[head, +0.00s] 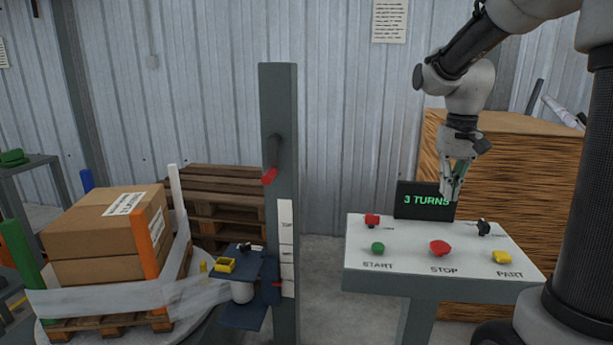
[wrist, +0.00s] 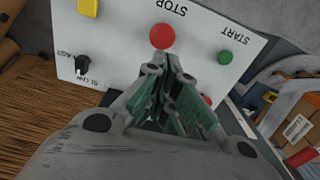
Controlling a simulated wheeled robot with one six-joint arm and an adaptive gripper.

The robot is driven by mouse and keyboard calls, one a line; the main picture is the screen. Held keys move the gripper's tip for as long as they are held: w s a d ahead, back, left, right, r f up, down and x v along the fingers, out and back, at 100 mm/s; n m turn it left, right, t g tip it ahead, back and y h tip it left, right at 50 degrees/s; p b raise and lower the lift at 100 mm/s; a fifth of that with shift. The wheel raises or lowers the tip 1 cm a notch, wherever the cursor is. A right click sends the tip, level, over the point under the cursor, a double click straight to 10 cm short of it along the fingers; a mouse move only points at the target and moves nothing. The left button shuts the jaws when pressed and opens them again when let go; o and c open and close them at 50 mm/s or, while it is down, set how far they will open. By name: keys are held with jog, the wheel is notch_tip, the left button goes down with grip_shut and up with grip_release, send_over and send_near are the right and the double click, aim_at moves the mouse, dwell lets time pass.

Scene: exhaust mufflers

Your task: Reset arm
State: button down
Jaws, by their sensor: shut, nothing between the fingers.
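My gripper (head: 452,190) is shut and empty. In the head view it points down above the back part of the white control panel (head: 400,254), in front of the black display (head: 405,208) that reads "3 TURNS" in green. In the wrist view my gripper's fingers (wrist: 172,62) are together, with the red STOP button (wrist: 163,36) just beyond the tips in the picture. I cannot tell that they touch anything. The panel also bears a green START button (head: 377,247), a yellow PART button (head: 501,257), a red control (head: 372,220) and a black selector knob (head: 484,228).
A large wooden crate (head: 515,145) stands behind the panel. At left, a grey post (head: 279,100) carries a blue carriage (head: 240,270) beside a pallet of cardboard boxes (head: 108,235) with stretch film (head: 105,298). Floor (head: 325,270) is clear between post and panel.

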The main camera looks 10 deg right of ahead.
jog(key=s+a+n+t, duration=0.1)
jog(key=s+t, duration=0.1)
jog(key=s, duration=0.7)
jog(key=s+a+r+n+t, duration=0.1)
jog(key=s+a+t, duration=0.1)
jog(key=s, duration=0.7)
jog(key=shift+s+a+n, duration=0.3)
jog(key=shift+s, duration=0.05)
